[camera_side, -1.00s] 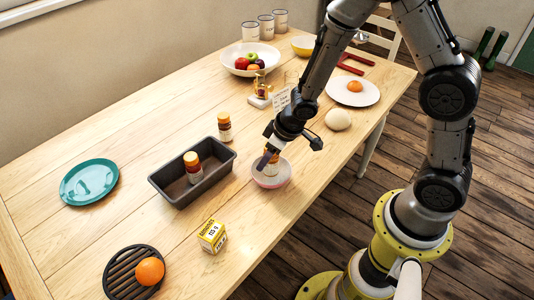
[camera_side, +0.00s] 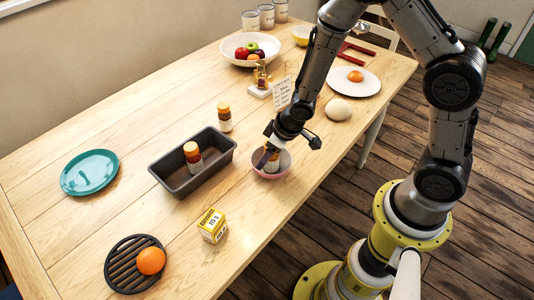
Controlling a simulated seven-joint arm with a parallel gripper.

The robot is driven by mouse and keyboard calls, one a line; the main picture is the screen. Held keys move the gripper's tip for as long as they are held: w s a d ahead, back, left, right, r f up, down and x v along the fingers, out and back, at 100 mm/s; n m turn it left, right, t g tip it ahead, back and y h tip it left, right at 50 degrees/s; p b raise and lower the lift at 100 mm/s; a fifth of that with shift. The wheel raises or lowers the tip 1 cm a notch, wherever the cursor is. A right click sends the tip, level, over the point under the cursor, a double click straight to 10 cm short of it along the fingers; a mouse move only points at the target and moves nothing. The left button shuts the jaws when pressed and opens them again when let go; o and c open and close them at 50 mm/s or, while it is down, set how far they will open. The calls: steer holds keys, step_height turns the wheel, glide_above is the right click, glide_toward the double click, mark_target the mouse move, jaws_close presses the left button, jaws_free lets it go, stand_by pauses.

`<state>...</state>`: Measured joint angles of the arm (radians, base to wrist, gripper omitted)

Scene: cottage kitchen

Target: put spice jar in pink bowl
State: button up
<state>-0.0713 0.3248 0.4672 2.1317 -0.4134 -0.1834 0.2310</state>
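The pink bowl (camera_side: 284,172) sits near the table's front edge, right of the loaf tin. A spice jar (camera_side: 272,163) with an orange cap and white label is inside the bowl, partly hidden by my gripper (camera_side: 266,156). My gripper points down over the bowl at the jar. Its fingers are small and dark here, and I cannot tell whether they are closed on the jar. A second, similar jar (camera_side: 193,157) stands in the dark loaf tin (camera_side: 218,164). A third jar (camera_side: 224,117) stands on the table behind the tin.
A yellow box (camera_side: 212,226), a black trivet (camera_side: 122,266) with an orange (camera_side: 151,261) and a teal plate (camera_side: 90,173) lie to the left. A pale round object (camera_side: 338,109), a white plate (camera_side: 368,84) and a fruit bowl (camera_side: 234,59) lie beyond my gripper.

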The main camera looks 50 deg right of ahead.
steer(key=shift+r, duration=0.25)
steer(key=shift+v, duration=2.5)
steer(key=s+d, duration=0.3)
steer(key=s, duration=0.8)
steer(key=d+r+m+t+h, duration=0.15)
steer(key=d+r, duration=0.25)
steer(key=r, duration=0.7)
steer(key=s+a+r+m, duration=0.1)
steer(key=s+a+r, duration=0.2)
steer(key=s+r, duration=0.6)
steer(key=shift+r, duration=0.9)
